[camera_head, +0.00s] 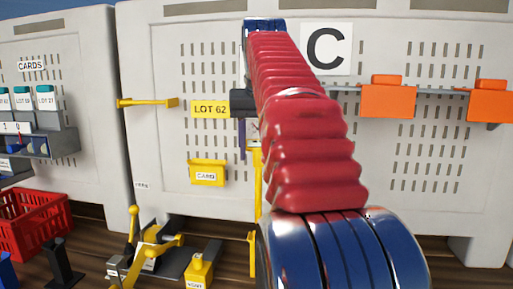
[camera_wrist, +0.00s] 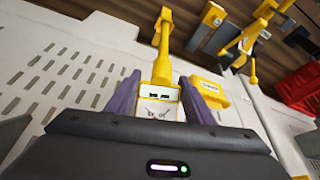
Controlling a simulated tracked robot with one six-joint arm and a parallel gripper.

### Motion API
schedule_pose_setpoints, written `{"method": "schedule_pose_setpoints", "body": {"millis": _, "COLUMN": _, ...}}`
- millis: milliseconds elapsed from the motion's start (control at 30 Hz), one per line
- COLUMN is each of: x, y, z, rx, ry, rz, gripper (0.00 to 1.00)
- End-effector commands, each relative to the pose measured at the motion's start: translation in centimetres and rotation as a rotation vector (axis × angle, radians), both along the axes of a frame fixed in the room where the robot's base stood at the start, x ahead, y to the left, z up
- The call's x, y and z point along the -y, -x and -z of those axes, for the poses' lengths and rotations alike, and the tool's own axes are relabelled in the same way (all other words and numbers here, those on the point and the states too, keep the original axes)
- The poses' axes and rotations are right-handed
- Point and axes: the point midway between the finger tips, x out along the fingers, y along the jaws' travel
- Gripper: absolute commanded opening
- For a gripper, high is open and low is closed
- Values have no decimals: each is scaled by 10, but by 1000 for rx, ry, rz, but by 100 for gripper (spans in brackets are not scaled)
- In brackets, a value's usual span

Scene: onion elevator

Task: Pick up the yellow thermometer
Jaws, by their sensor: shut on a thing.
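The yellow thermometer (camera_wrist: 162,68) is between the two purple fingers of my gripper (camera_wrist: 160,98) in the wrist view. Its white dial face sits between the fingers and its yellow stem points away from the gripper. My gripper is shut on it. In the head view the yellow stem (camera_head: 257,182) hangs down beside my red arm, in front of the grey panel. My gripper is mostly hidden behind the arm there; a dark part and a purple finger (camera_head: 242,142) show.
A grey perforated panel (camera_head: 170,70) stands ahead, with a LOT 62 sign (camera_head: 210,109), a yellow card box (camera_head: 207,173) and orange boxes (camera_head: 388,101). A yellow bar (camera_head: 148,102) sticks out at left. Yellow levers (camera_head: 135,225) and a red crate (camera_head: 30,220) stand low at left.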

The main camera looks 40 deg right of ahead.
Motion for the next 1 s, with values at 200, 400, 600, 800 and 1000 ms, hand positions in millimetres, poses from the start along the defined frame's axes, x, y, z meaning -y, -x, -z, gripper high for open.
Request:
{"method": "schedule_pose_setpoints", "body": {"millis": 200, "x": -18, "y": 24, "z": -1, "rx": 2, "ry": 2, "rz": 0, "gripper": 7}}
{"method": "schedule_pose_setpoints", "body": {"millis": 400, "x": -38, "y": 49, "z": -1, "rx": 2, "ry": 1, "rz": 0, "gripper": 7}}
{"method": "schedule_pose_setpoints", "body": {"millis": 600, "x": -58, "y": 77, "z": -1, "rx": 2, "ry": 2, "rz": 0, "gripper": 7}}
{"method": "schedule_pose_setpoints", "body": {"millis": 800, "x": -77, "y": 101, "z": 0, "rx": 2, "ry": 1, "rz": 0, "gripper": 7}}
{"method": "schedule_pose_setpoints", "body": {"millis": 1000, "x": -88, "y": 116, "z": -1, "rx": 2, "ry": 1, "rz": 0, "gripper": 7}}
